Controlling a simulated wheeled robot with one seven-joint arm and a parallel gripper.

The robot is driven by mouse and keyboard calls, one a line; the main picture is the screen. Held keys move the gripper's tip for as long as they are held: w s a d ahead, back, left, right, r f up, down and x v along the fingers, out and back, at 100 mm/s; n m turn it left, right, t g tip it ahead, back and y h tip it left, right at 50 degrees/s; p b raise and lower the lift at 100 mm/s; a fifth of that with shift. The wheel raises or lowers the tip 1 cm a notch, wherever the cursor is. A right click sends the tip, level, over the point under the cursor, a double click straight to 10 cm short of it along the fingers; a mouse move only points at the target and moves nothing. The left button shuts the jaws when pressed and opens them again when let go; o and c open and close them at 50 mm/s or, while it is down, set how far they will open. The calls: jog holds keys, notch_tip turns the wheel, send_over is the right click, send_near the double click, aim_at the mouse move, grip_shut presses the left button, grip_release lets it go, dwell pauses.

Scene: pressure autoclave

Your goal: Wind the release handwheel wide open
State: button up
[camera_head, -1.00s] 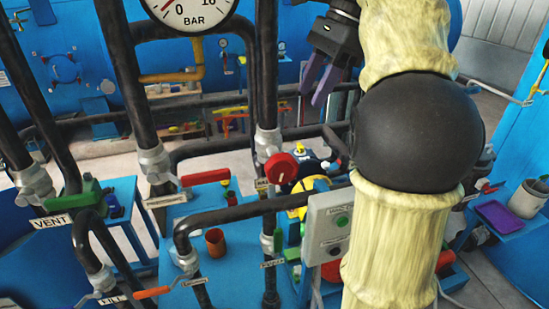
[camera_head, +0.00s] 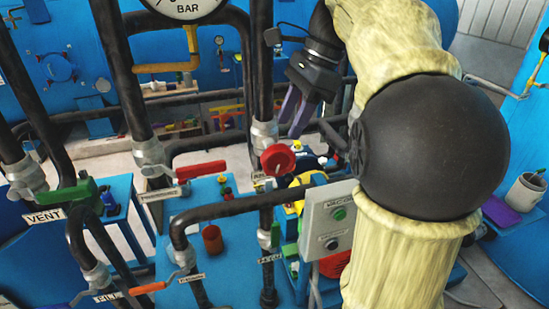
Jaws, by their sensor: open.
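A small red round handwheel (camera_head: 278,158) sits on the dark vertical pipe near the middle of the view, with a partly hidden tag below it. I cannot read the tag clearly enough to tell whether this is the release handwheel. My gripper (camera_head: 291,127) hangs just above and slightly right of the red wheel in the picture. Its two purple fingers point down and are apart, with nothing between them. I see a gap between the fingertips and the wheel, but the depth between them is hard to judge.
Close around are dark pipes (camera_head: 120,70), a red lever (camera_head: 201,169), a green VENT valve (camera_head: 75,195), an orange-handled lever (camera_head: 148,288) and a grey button box (camera_head: 328,222). A pressure gauge (camera_head: 186,8) is at the top. A brown cup (camera_head: 212,239) stands on the blue table.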

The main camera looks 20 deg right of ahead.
aim_at(275, 147)
jog(key=x, duration=0.9)
jog(key=shift+f, duration=0.1)
grip_shut()
jog(key=shift+p, duration=0.3)
jog(key=shift+a+h+p, duration=0.15)
jog(key=shift+h+p, duration=0.55)
jog(key=shift+f+h+p, duration=0.1)
jog(key=shift+h+p, duration=0.2)
jog(key=shift+h, duration=0.5)
